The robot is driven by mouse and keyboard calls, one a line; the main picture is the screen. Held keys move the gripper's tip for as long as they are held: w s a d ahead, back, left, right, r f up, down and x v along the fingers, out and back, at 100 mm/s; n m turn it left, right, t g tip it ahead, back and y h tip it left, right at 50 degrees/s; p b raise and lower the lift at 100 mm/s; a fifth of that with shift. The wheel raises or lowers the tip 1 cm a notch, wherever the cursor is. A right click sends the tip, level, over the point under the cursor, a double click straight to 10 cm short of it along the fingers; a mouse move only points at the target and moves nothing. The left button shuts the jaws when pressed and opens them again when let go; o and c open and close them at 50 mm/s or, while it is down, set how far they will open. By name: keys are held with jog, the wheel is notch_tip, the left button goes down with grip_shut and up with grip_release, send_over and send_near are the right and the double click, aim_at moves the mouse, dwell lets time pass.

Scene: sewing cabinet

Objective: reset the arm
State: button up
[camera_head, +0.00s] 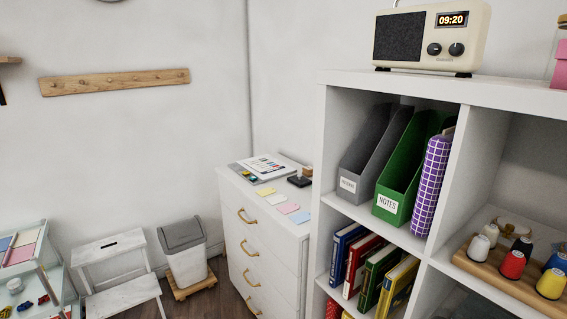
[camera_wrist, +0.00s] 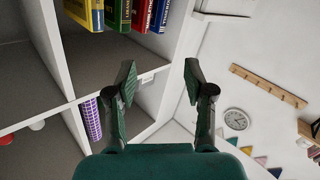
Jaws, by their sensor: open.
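My gripper (camera_wrist: 158,85) shows in the wrist view with its two dark green fingers spread apart and nothing between them. It is in front of the white cube shelf (camera_wrist: 48,45), which appears upside down there, with no finger clearly touching it. My arm and gripper do not show in the head view. In the head view the same white shelf (camera_head: 510,93) fills the right side.
The shelf holds a grey file box (camera_head: 375,150), a green file box (camera_head: 408,168), a purple checked roll (camera_head: 430,187), several books and a thread-spool tray (camera_head: 500,280). A radio (camera_head: 430,38) stands on top. A white drawer cabinet (camera_head: 262,235), bin (camera_head: 187,255) and step stool (camera_head: 118,270) stand left.

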jog(key=s+d+f+n+g+y, duration=0.15)
jog(key=s+f, duration=0.35)
jog(key=s, duration=0.6)
jog(key=s+d+f+y, duration=0.15)
jog(key=s+f, duration=0.25)
jog(key=s, duration=0.8)
jog(key=s+d+r+m, duration=0.1)
jog(key=s+r, duration=0.4)
jog(key=s, duration=1.3)
jog(key=shift+m+g+h, duration=0.3)
jog(key=shift+m+g, duration=0.15)
jog(key=shift+m, duration=0.3)
jog(key=shift+a, duration=0.1)
